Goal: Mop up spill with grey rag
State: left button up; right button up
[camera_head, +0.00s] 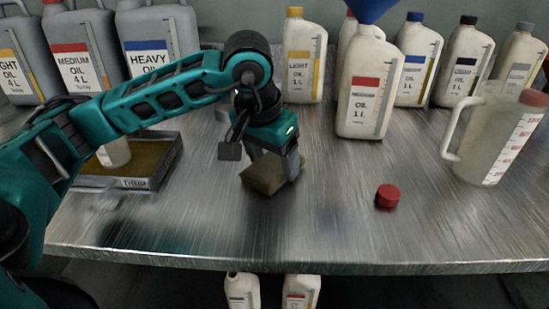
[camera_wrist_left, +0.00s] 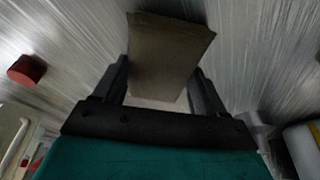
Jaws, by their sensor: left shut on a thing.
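The grey-brown rag (camera_head: 264,178) is at the middle of the metal table, under my left gripper (camera_head: 276,160). In the left wrist view the rag (camera_wrist_left: 170,55) lies between the two dark fingers of my left gripper (camera_wrist_left: 162,88), which is shut on it. The rag looks flat and block-like, and it is at or just above the table surface; I cannot tell whether it touches. No spill shows clearly on the table; the area under the rag is hidden. My right gripper is not in view.
A red cap (camera_head: 387,196) lies right of the rag. A medium oil bottle (camera_head: 371,85) with a blue funnel (camera_head: 369,9) stands behind. A measuring jug (camera_head: 495,140) is at right. A tray (camera_head: 155,165) of brownish liquid holding a white container is at left. The front middle is clear.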

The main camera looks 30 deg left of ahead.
pick_arm(q)
notch_tip(320, 180, up, 7)
jog(key=p, duration=0.4)
jog(key=shift+f, duration=0.1)
jog(key=d, duration=0.7)
notch_tip(320, 180, up, 6)
jog(key=p, duration=1.4)
jog(key=shift+f+p, duration=0.25)
jog(key=shift+p, duration=0.1)
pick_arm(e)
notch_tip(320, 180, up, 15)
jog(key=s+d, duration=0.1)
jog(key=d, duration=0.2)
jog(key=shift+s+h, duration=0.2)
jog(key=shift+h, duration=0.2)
pick_arm(q)
jog(key=shift+s+f, duration=0.1)
jog(key=shift+f, duration=0.1)
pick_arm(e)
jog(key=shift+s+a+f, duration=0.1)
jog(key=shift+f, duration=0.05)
